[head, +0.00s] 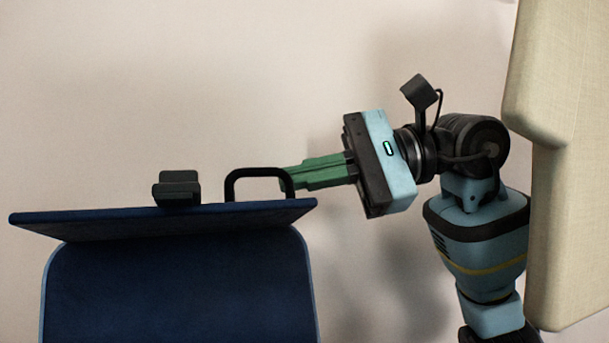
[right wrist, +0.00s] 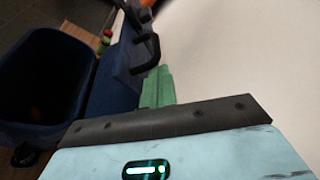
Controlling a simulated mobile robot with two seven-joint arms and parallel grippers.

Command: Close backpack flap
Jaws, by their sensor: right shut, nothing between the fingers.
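The dark blue backpack (head: 180,295) fills the lower left of the head view. Its flap (head: 90,222) shows nearly edge-on at the top, with a black loop handle (head: 232,185) and a black clip (head: 178,188) on it. In the right wrist view the backpack body (right wrist: 78,38) is open on top and its flap (right wrist: 108,85) stands up beside the dark opening. My right gripper (head: 288,179) is shut and empty, its green fingers level with the handle's right end; whether they touch it is unclear. My left gripper is not in view.
A beige padded panel (head: 562,190) stands at the right, close to my right arm. Small red and green items (right wrist: 105,36) lie beyond the backpack in the right wrist view. The pale wall behind is clear.

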